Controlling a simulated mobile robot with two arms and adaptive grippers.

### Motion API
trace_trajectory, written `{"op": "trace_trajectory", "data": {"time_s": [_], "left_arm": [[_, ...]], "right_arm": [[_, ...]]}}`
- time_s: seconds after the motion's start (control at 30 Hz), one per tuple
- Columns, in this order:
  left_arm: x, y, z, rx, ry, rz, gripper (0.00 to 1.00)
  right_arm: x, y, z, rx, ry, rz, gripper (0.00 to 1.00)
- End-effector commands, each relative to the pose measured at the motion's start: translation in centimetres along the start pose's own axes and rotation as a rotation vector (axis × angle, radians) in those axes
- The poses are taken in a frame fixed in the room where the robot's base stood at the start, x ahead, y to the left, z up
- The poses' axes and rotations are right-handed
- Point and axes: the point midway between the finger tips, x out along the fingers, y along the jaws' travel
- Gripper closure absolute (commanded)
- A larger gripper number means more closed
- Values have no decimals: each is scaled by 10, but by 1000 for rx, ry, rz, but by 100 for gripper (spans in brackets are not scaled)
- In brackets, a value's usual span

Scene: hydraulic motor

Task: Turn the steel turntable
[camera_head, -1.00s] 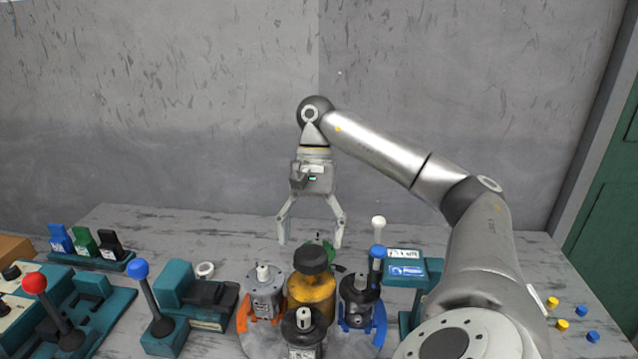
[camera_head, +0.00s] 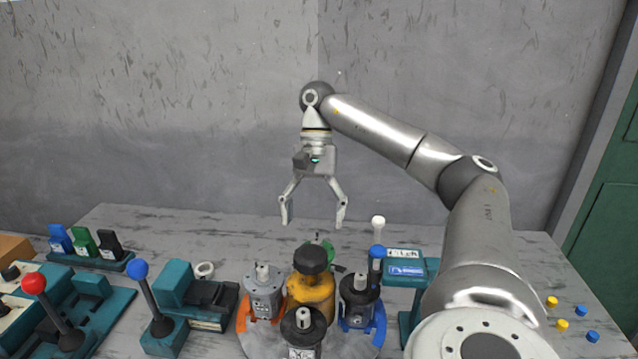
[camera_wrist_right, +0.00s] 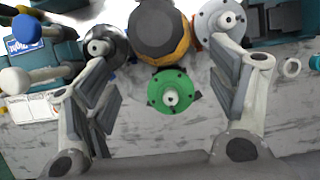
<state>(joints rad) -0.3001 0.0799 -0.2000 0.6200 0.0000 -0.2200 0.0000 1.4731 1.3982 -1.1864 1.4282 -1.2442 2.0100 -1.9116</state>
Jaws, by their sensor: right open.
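The steel turntable (camera_head: 262,341) is a round grey plate at the front middle of the table. It carries a yellow centre post with a black knob (camera_head: 313,261) and several motors around it: a grey one (camera_head: 263,294) in an orange holder, a dark one (camera_head: 358,298) in a blue holder, and a dark one (camera_head: 303,331) in front. A green motor (camera_wrist_right: 173,92) shows behind the post in the right wrist view. My right gripper (camera_head: 312,223) is open and empty, pointing down above the far side of the turntable. My left gripper is not in view.
A blue-knobbed lever (camera_head: 138,269) and a red-knobbed lever (camera_head: 34,284) stand at the left. A teal stand (camera_head: 409,270) with white and blue knobs is right of the turntable. Small yellow and blue pieces (camera_head: 562,325) lie at the far right. The table's back is clear.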

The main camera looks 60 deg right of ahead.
Motion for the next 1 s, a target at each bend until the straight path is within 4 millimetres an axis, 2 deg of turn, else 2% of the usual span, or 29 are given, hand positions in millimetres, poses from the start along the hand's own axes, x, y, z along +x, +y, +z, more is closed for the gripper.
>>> {"op": "trace_trajectory", "data": {"time_s": [0.7,1.0], "left_arm": [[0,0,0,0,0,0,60],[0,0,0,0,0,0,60]], "right_arm": [[-28,0,-66,3,1,0,21],[-35,0,-84,1,1,0,21]]}}
